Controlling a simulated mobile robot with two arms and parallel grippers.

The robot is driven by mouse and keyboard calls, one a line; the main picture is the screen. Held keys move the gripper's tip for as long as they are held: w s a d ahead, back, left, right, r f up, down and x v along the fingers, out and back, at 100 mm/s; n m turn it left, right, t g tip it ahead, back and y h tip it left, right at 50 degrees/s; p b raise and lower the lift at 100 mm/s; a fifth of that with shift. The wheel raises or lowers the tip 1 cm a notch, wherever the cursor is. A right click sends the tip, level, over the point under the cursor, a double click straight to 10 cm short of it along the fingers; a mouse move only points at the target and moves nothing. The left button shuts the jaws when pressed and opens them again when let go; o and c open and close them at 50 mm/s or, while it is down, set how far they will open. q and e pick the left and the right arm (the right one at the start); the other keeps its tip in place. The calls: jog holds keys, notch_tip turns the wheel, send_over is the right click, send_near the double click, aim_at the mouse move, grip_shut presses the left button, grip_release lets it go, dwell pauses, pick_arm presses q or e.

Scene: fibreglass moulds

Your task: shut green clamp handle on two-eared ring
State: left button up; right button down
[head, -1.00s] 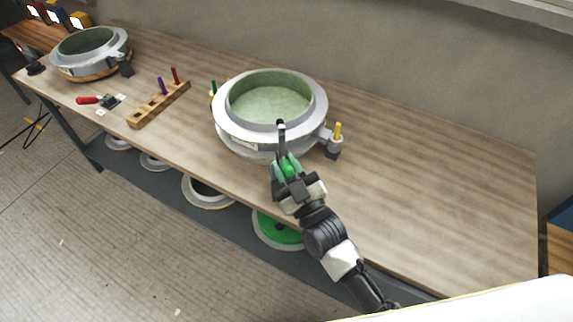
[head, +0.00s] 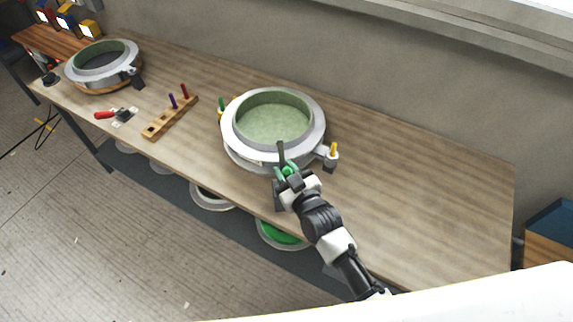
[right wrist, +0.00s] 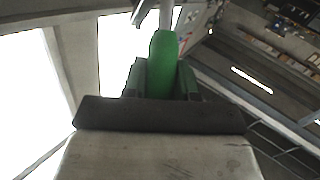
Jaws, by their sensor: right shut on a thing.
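The two-eared ring (head: 232,146) is a grey ring-shaped mould with a pale green inside, lying on the workbench. A yellow-topped pin (head: 333,150) stands in its right ear and a green-topped pin (head: 221,104) shows at its left side. My right gripper (head: 288,172) is at the ring's front edge, shut on the green clamp handle (right wrist: 163,62). In the right wrist view the handle stands upright between the fingers, with a metal bar above it. The clamp's base is hidden behind the gripper. My left gripper is not in view.
A wooden pin block (head: 165,122) with purple and red pins stands left of the ring. A red-handled clamp (head: 105,115) and a second ring mould (head: 76,73) lie farther left. The workbench (head: 430,205) is clear on the right.

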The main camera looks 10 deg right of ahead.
jog(key=shift+w+r, duration=0.2)
jog(key=shift+r, duration=0.05)
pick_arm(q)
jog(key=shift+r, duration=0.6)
pick_arm(e)
jog(key=shift+f+g, duration=0.15)
jog(key=shift+g, duration=0.15)
jog(key=c, duration=0.9)
grip_release()
jog(key=shift+o, duration=0.2)
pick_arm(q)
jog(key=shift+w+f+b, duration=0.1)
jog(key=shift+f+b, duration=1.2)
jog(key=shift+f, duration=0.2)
pick_arm(e)
jog(key=v, duration=1)
jog(key=shift+s, duration=0.4)
jog(key=shift+d, duration=0.1)
